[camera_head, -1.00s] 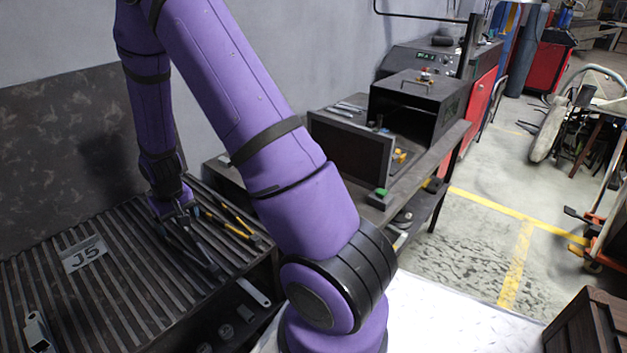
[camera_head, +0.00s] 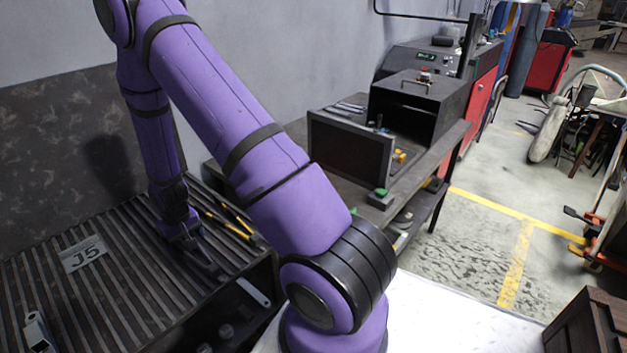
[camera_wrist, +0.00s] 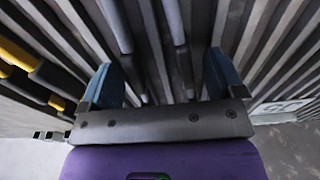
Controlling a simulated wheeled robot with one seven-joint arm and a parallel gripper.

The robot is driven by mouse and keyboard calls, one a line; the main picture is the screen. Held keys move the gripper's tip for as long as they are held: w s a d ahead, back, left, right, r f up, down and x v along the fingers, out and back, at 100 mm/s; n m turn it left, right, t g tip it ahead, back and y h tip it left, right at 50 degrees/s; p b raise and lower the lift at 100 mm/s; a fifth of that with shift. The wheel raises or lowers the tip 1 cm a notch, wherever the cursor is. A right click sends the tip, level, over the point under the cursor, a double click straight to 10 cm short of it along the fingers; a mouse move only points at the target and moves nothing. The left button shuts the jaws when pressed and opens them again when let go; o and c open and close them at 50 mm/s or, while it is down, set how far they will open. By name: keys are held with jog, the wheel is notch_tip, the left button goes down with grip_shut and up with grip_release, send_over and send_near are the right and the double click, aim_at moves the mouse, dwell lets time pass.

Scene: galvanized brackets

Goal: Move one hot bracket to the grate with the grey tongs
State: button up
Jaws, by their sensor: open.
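My gripper (camera_head: 186,240) is low over the slatted grate (camera_head: 120,300). In the wrist view my gripper (camera_wrist: 163,75) is open, with its two blue-grey fingers apart. Two dark grey bars, seemingly the arms of the grey tongs (camera_wrist: 177,30), run between and beyond the fingers; I cannot tell whether the fingers touch them. The grey tongs (camera_head: 207,265) partly show beyond my gripper in the head view. Yellow-handled tongs (camera_head: 236,226) lie to the right of my gripper. No hot bracket can be made out; the inside of the black box is dark.
A J5 plate (camera_head: 84,254) lies on the grate, and a light grey metal piece (camera_head: 38,332) is at its near left. The black box (camera_head: 420,108) stands on a bench at the right, behind a dark upright panel (camera_head: 350,148). A wall closes the back.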

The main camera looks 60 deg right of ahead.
jog(key=c, duration=0.7)
jog(key=shift+r, duration=0.15)
notch_tip(320, 180, up, 12)
jog(key=s+a+r, duration=0.2)
jog(key=s+r, duration=0.3)
jog(key=s, duration=0.6)
jog(key=shift+s+a+r, duration=0.15)
jog(key=shift+s+r, duration=0.25)
